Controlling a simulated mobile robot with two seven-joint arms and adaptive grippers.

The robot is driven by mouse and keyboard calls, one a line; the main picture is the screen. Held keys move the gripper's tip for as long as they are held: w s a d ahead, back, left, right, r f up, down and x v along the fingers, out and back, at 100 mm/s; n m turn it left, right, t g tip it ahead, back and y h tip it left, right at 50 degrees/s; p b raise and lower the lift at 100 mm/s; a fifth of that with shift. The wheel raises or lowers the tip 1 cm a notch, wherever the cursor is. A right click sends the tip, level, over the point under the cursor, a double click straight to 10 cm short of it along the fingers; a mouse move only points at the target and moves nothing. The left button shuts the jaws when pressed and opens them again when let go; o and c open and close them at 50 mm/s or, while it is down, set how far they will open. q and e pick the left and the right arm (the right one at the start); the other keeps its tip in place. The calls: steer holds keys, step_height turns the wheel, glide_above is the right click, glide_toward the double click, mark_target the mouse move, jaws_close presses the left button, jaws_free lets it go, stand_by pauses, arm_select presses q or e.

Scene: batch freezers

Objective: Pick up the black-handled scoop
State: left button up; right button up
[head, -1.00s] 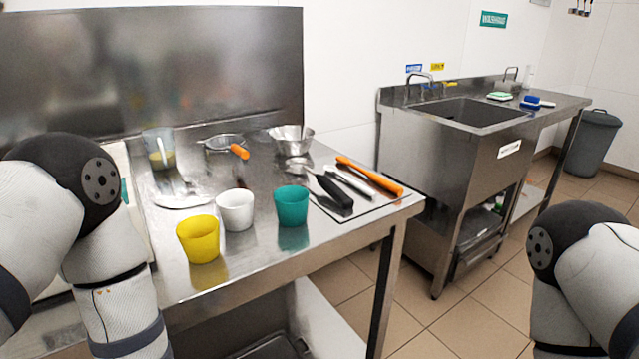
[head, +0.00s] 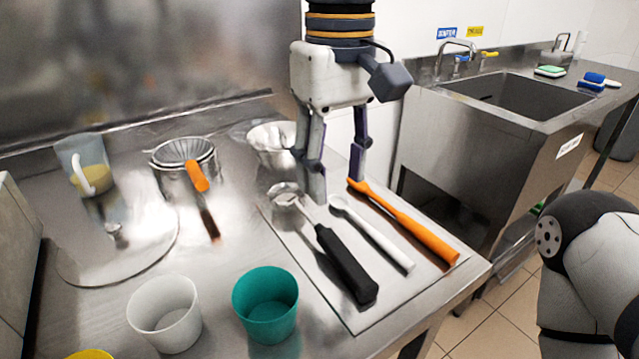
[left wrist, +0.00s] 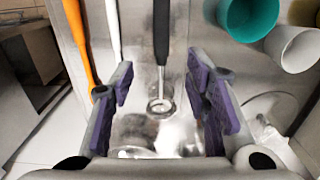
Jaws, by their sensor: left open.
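The black-handled scoop (head: 345,264) lies on a pale mat on the steel table, its metal bowl toward the back and its black handle toward the front. It also shows in the left wrist view (left wrist: 161,36), where its bowl end appears between the two fingers. My left gripper (head: 337,180) is open and empty, pointing down over the back part of the mat; its purple-padded fingers also show in the left wrist view (left wrist: 160,103). I see no contact with the scoop. My right gripper is out of view.
A white-handled tool (head: 372,234) and an orange-handled tool (head: 405,222) lie right of the scoop. A teal cup (head: 266,306) and a white cup (head: 165,315) stand in front. A metal bowl (head: 272,143) and a strainer (head: 185,152) stand behind. A sink (head: 520,100) is at right.

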mark_target(332, 240)
arm_select(q)
steer(key=f, duration=1.1)
steer(key=shift+s+f, duration=0.2)
steer(key=shift+f, duration=0.15)
jaws_close()
